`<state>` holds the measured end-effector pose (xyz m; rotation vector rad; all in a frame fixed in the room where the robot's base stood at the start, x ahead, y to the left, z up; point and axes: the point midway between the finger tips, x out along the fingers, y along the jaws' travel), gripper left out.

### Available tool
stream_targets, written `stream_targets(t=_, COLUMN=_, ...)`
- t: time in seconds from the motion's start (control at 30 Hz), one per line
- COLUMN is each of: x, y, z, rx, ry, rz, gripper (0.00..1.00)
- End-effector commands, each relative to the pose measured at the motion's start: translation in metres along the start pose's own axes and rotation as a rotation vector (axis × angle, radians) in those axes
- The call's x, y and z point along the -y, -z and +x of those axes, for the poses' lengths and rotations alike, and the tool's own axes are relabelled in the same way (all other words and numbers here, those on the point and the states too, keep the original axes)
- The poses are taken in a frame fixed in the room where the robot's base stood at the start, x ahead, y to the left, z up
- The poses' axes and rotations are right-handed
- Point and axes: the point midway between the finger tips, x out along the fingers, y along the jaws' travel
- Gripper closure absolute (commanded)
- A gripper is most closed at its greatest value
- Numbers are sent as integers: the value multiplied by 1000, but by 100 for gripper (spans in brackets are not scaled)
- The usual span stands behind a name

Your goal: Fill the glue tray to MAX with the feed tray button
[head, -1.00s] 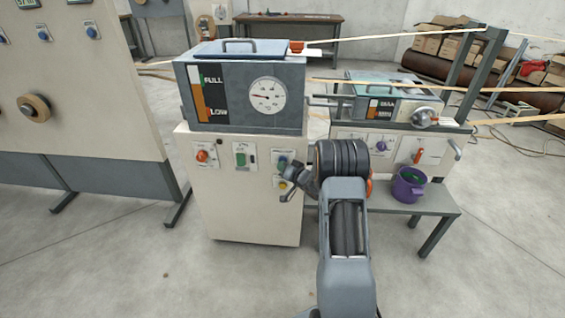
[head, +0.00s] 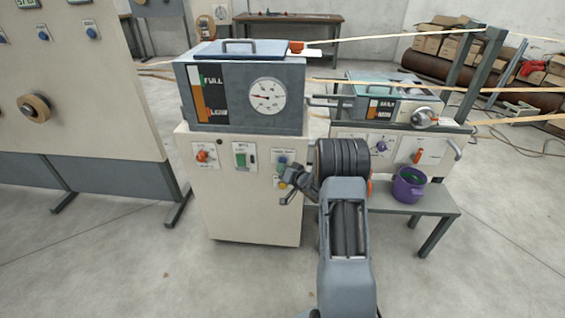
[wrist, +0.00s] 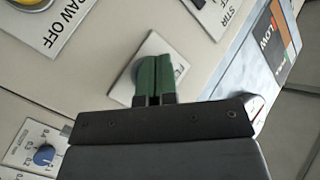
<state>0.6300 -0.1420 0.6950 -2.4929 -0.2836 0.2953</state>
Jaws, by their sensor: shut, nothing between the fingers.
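The feed tray button plate (wrist: 126,88) is on the cream panel in the wrist view, its label partly covered. My gripper (wrist: 155,62) is shut and empty, its green fingertips in front of the button's round edge; I cannot tell whether they touch it. In the head view my gripper (head: 289,174) is at the right side of the cabinet front, by a teal button (head: 282,156). The glue tray (head: 395,92) is on the right bench, with a MAX/MIN gauge (head: 381,109). Orange shows low in its strip; the exact level is too small to read.
The glue tank (head: 245,85), with a FULL/LOW gauge and dial, sits on the cabinet. A yellow draw-off button (wrist: 33,3) and a blue knob (wrist: 44,155) are near my gripper. A purple pot (head: 409,185) stands on the bench. Floor at front left is clear.

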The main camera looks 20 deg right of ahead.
Motion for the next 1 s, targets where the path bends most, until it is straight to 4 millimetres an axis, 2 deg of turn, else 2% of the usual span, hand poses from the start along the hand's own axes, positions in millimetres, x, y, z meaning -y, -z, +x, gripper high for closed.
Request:
stream_targets(t=0.47, x=4, y=-3, z=-5, rx=0, ry=1, rz=1, gripper=100)
stream_targets(t=1.0, x=26, y=-26, z=-36, rx=1, ry=2, rz=1, gripper=100)
